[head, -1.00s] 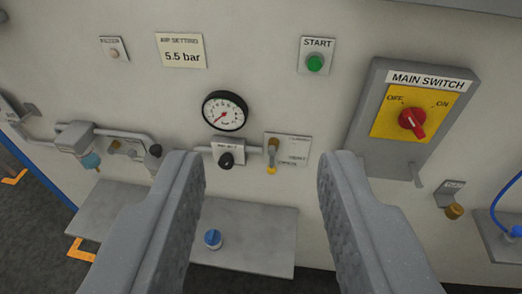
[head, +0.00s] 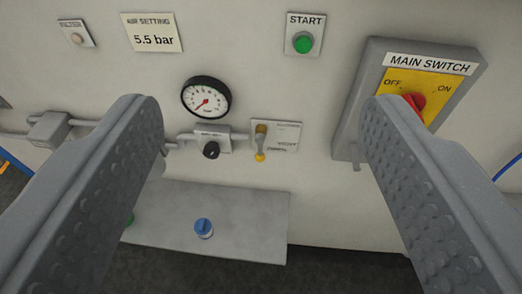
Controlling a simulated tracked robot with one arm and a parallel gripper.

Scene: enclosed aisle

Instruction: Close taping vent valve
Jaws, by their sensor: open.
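A small valve (head: 260,142) sits on a pale plate on the wall, right of the pressure gauge. Its short lever points down and ends in a yellow tip. The small print on its plate is too blurred to read, so I cannot confirm that it is the taping vent valve. My gripper (head: 257,105) is open and empty, with its two grey ridged fingers far apart.
The gauge (head: 206,97) and a black knob (head: 211,149) are left of the valve. The main switch (head: 417,65) is partly behind my right finger. A grey shelf (head: 255,215) below holds a blue-topped item (head: 203,228). The START button (head: 303,44) is above.

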